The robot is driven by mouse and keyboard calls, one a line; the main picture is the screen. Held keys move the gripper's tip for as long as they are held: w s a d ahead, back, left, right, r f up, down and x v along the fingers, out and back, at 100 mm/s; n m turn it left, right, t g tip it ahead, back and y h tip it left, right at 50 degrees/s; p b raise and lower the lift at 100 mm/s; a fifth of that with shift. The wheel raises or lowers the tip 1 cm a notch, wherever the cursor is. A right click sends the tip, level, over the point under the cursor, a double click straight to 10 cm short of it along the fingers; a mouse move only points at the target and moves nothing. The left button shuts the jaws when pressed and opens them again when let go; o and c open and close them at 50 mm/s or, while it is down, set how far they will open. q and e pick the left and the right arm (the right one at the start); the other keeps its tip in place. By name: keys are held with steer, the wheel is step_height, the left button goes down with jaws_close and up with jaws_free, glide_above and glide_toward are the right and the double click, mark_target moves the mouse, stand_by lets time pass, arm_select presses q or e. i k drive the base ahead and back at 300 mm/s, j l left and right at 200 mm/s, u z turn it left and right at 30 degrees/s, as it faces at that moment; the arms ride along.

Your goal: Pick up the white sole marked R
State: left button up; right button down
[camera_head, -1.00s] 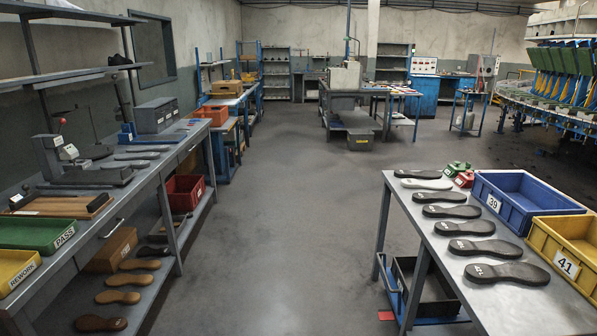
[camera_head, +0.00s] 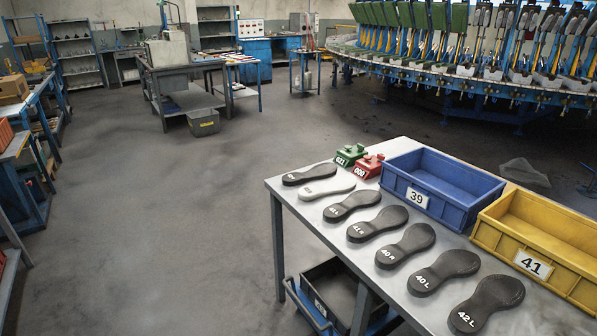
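A white sole (camera_head: 327,189) lies flat on the grey metal table (camera_head: 287,186) at the right. Its marking is too small to read. A black sole (camera_head: 309,174) lies just behind it, and another black sole (camera_head: 365,205) lies in front of it; neither overlaps it. Neither of my grippers is in view.
Several more black soles (camera_head: 405,245) run toward the front. Green (camera_head: 349,156) and red (camera_head: 369,167) blocks, a blue bin (camera_head: 441,187) marked 39 and a yellow bin (camera_head: 541,242) marked 41 stand behind. A dark bin (camera_head: 335,290) sits below. Floor left of the table is clear.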

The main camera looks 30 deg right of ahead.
mark_target(342, 184)
steer(key=i+j, duration=0.1)
steer(key=i, duration=1.95)
steer(key=i+z, duration=0.2)
steer(key=i, duration=0.45)
steer(key=i+z, duration=0.2)
steer(key=i, duration=0.5)
steer(key=i+j+z, duration=0.2)
steer(key=i, duration=0.45)
steer(key=i+l+z, duration=0.2)
steer(key=i+z, duration=0.25)
steer(key=i+l+z, duration=0.1)
steer(key=i+z, duration=0.35)
steer(key=i+j+z, duration=0.1)
steer(key=i+z, duration=0.35)
steer(key=i+j+z, duration=0.2)
steer(key=z, duration=0.25)
steer(key=i+l+z, duration=0.1)
steer(key=i+z, duration=0.3)
steer(key=i, duration=1.7)
steer(key=i+j+z, duration=0.2)
steer(key=i+z, duration=0.25)
steer(key=i+j+z, duration=0.45)
steer(key=i+z, duration=0.1)
steer(key=z, duration=2.15)
